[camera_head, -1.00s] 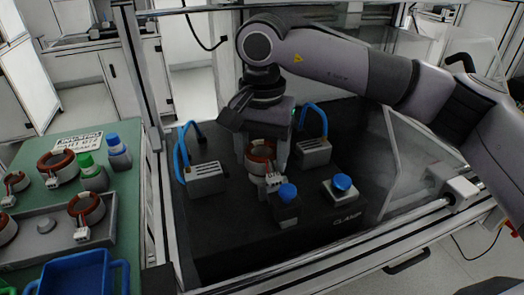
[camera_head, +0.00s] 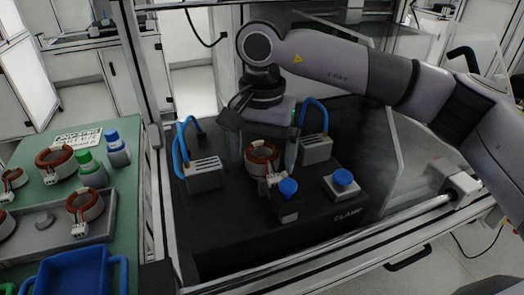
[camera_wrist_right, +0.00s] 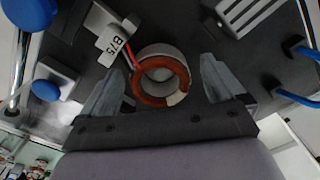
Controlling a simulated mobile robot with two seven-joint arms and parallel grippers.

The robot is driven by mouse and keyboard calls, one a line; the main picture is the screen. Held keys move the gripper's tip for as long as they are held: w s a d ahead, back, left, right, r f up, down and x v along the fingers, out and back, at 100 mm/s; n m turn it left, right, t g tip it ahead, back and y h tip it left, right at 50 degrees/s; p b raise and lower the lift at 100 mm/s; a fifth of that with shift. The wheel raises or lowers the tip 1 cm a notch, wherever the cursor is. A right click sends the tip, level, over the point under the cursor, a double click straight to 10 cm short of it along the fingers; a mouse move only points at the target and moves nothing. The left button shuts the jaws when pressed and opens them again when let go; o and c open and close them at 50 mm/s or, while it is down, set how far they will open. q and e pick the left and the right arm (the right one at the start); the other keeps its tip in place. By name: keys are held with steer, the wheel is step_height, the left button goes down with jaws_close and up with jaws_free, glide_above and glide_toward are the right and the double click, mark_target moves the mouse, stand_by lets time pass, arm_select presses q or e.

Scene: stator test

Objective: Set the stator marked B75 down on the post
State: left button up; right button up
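The stator marked B75 (camera_head: 262,157), a grey ring with copper-red winding, stands upright on the black clamp station (camera_head: 215,225). In the wrist view the stator (camera_wrist_right: 162,78) shows its open centre, and its white tag (camera_wrist_right: 112,47) reads B75. The post is hidden, so I cannot see how the stator sits on it. My right gripper (camera_head: 264,160) is above and around the stator. Its fingers, with the gap between them in the wrist view (camera_wrist_right: 163,85), are open, one on each side and apart from the ring. My left gripper is not in view.
Two grey blocks with blue hoses (camera_head: 203,174) (camera_head: 316,148) flank the stator. Two blue-buttoned blocks (camera_head: 288,208) (camera_head: 341,185) stand in front. A green table (camera_head: 126,205) at left holds other stators (camera_head: 55,160), bottles (camera_head: 117,150), a grey tray (camera_head: 40,238) and a blue bin (camera_head: 75,272).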

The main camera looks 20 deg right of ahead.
steer(key=shift+r, duration=3.55)
